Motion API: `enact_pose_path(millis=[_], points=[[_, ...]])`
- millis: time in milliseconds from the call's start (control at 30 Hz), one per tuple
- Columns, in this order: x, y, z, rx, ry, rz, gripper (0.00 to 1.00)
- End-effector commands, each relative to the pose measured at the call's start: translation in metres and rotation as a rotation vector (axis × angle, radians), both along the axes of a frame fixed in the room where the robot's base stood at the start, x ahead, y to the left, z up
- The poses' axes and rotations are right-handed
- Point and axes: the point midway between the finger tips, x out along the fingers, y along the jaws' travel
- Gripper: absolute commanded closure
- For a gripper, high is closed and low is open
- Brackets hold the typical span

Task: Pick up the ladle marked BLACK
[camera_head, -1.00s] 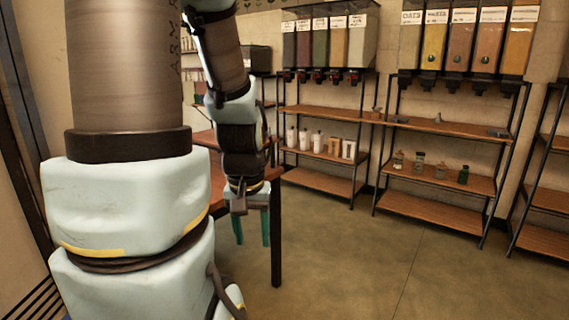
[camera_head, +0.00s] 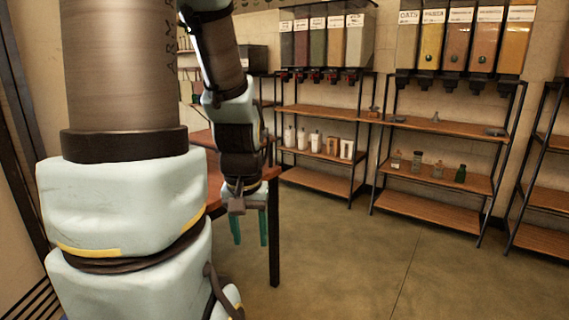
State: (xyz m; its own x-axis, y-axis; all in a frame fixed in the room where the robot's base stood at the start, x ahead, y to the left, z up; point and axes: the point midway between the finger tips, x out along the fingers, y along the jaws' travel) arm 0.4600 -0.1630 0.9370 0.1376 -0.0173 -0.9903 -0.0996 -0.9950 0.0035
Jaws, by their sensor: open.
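My gripper (camera_head: 249,238) hangs at the end of my arm, pointing down, with its two teal fingers apart and nothing visible between them. It is in front of the right end of a wooden table (camera_head: 270,172). No ladle marked BLACK can be made out. Small things hang at the back left (camera_head: 196,93), partly behind my arm, too small to identify. My arm hides most of the table top and the left of the room.
Dark-framed shelves with wooden boards (camera_head: 436,126) stand along the back wall. They hold bulk dispensers (camera_head: 462,38), white bottles (camera_head: 302,138) and small jars (camera_head: 438,170). A dark table leg (camera_head: 274,240) stands beside my gripper. The floor (camera_head: 400,270) at right is clear.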

Motion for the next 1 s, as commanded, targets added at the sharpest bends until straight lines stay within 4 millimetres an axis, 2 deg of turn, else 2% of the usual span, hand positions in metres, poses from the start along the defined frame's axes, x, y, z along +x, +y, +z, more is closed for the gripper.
enact_pose_path(millis=[967,1000], points=[[0.0,0.0,0.0,0.0,0.0,0.0,0.45],[0.0001,-0.0001,0.0,0.0,0.0,0.0,0.4]])
